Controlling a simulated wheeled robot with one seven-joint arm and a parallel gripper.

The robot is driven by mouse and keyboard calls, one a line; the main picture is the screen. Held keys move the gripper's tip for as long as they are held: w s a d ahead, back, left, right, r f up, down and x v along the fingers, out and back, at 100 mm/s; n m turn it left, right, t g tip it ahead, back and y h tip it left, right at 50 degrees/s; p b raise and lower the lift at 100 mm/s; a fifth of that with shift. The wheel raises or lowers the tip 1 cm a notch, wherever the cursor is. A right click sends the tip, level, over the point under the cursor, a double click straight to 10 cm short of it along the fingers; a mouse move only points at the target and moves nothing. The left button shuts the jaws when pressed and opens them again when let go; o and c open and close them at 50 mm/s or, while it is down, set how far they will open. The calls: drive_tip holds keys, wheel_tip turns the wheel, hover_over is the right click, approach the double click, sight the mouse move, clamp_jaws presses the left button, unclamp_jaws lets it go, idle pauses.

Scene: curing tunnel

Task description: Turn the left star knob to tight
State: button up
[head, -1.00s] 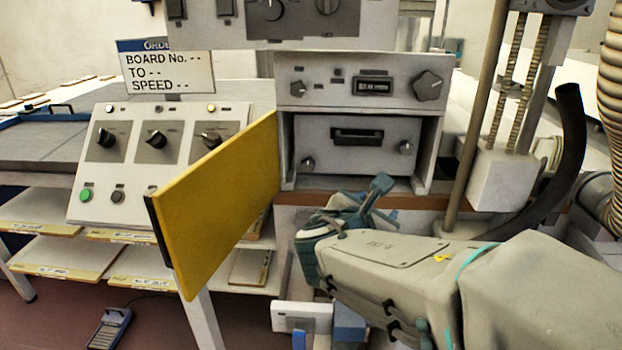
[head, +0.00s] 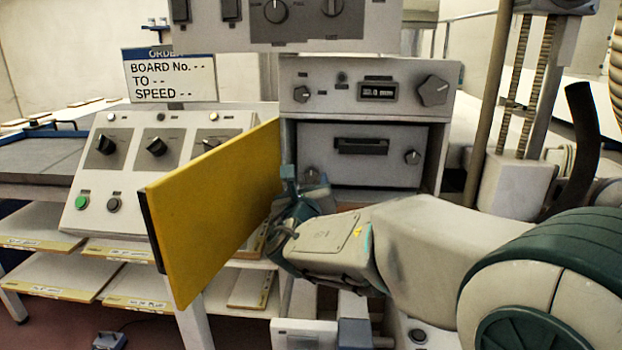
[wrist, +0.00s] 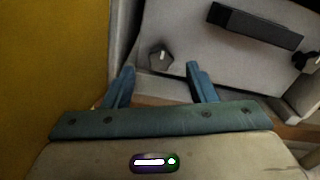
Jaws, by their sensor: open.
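The left star knob (head: 311,174) is a small dark grey knob at the left of the grey drawer front (head: 350,172), partly behind my gripper in the head view. In the wrist view this left star knob (wrist: 160,57) shows whole, with a light mark on it, just beyond and between my fingertips. My gripper (wrist: 160,72) is open and empty, its two blue fingers apart and pointing at the drawer front. In the head view my gripper (head: 304,187) is at the lower left of the drawer. I cannot tell whether the fingers touch the knob. The right star knob (head: 412,157) is clear of me.
An open yellow door (head: 215,210) stands close to the left of my gripper, and it fills the left of the wrist view. A dark handle (head: 361,146) crosses the drawer front. Above is a panel with a display (head: 377,91) and a larger knob (head: 433,90).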

sight(310, 175)
drive_tip(key=w, duration=0.5)
drive_tip(key=shift+d, duration=0.1)
drive_tip(key=shift+s, duration=0.1)
drive_tip(key=c, duration=1)
